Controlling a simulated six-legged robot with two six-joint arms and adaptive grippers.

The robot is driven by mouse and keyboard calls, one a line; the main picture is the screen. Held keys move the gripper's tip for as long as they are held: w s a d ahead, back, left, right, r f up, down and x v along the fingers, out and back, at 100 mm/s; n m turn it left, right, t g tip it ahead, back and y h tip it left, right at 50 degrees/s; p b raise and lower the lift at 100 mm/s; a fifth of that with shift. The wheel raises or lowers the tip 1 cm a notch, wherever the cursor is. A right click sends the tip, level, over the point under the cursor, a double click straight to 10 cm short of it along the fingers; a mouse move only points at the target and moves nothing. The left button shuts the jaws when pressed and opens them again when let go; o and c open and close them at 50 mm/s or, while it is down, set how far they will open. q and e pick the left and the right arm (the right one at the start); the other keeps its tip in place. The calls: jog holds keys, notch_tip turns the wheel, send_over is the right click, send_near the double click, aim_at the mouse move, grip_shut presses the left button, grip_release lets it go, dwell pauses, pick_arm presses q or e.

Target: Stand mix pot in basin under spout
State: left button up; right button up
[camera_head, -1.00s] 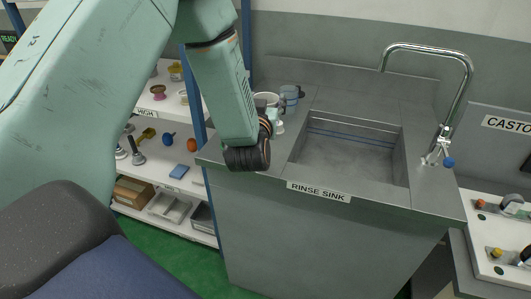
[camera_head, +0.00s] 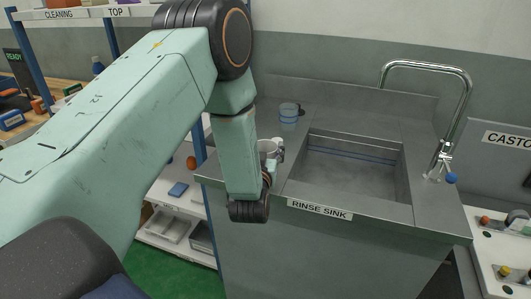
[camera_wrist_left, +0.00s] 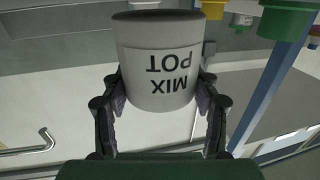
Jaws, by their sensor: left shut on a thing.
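The mix pot (camera_wrist_left: 160,65) is a pale grey-white cylinder whose label reads upside down in the left wrist view. My left gripper (camera_wrist_left: 158,92) is shut on it, one finger on each side. In the head view the left gripper (camera_head: 271,168) is at the sink's front left corner, with the pot (camera_head: 267,147) partly hidden behind it. The basin (camera_head: 350,178) is an empty grey recess to the right of the gripper. The chrome spout (camera_head: 428,66) arches over the back right of the basin. My right gripper is out of view.
A blue-grey cup (camera_head: 289,113) stands on the counter behind the basin's left side. A blue tap knob (camera_head: 451,178) is at the right. Shelves with a blue post (camera_head: 199,143) stand left of the sink.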

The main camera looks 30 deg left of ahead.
pick_arm(q)
jog(key=shift+w+f, duration=0.1)
jog(key=shift+f, duration=0.3)
jog(key=shift+f, duration=0.15)
jog(key=o, duration=1.1)
jog(key=shift+o, duration=0.2)
